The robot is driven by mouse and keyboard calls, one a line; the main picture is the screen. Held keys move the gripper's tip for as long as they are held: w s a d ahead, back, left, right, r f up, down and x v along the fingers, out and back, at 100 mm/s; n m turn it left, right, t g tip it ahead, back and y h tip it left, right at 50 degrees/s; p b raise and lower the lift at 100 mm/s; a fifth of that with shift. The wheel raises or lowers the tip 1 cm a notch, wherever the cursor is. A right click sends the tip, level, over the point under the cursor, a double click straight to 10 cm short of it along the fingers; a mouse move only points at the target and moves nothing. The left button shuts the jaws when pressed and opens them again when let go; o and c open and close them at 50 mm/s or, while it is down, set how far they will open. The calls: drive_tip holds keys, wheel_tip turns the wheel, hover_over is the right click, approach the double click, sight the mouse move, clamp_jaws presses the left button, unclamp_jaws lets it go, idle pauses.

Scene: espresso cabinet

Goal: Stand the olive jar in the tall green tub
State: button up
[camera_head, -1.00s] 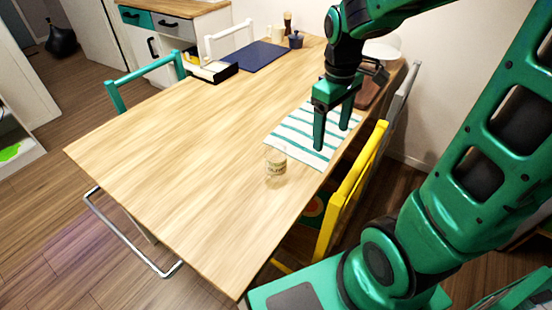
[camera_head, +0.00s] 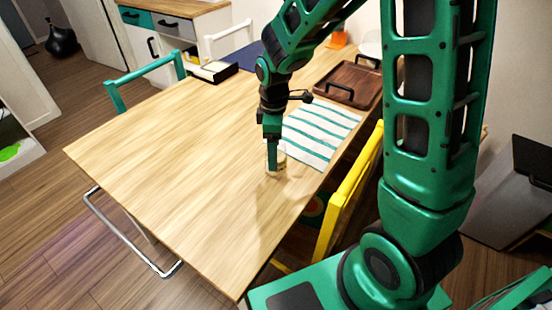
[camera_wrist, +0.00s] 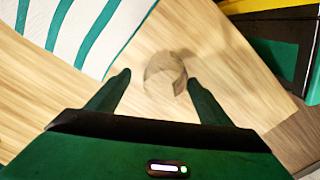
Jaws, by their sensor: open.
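The olive jar (camera_head: 282,158), small and pale, stands on the wooden table near its right edge, mostly hidden behind my gripper in the head view. My gripper (camera_head: 273,168) points down at the jar. In the wrist view the jar (camera_wrist: 160,72) shows blurred between the two open green fingers of my gripper (camera_wrist: 158,82), with a gap on the left side; contact on the right cannot be told. I cannot make out a tall green tub in either view.
A striped cloth (camera_head: 318,135) lies just beyond the jar. A brown tray (camera_head: 347,82) with dark handles lies farther back. A yellow chair (camera_head: 350,190) stands against the table's right side. The table's (camera_head: 170,150) left and front areas are clear.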

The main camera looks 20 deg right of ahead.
drive_tip(key=f, duration=0.4)
drive_tip(key=shift+s+d, duration=0.1)
drive_tip(key=shift+s, duration=0.25)
drive_tip(key=shift+f, duration=0.7)
drive_tip(key=shift+c, duration=0.2)
drive_tip(key=c, duration=1.3)
drive_tip(key=shift+w+r, duration=0.1)
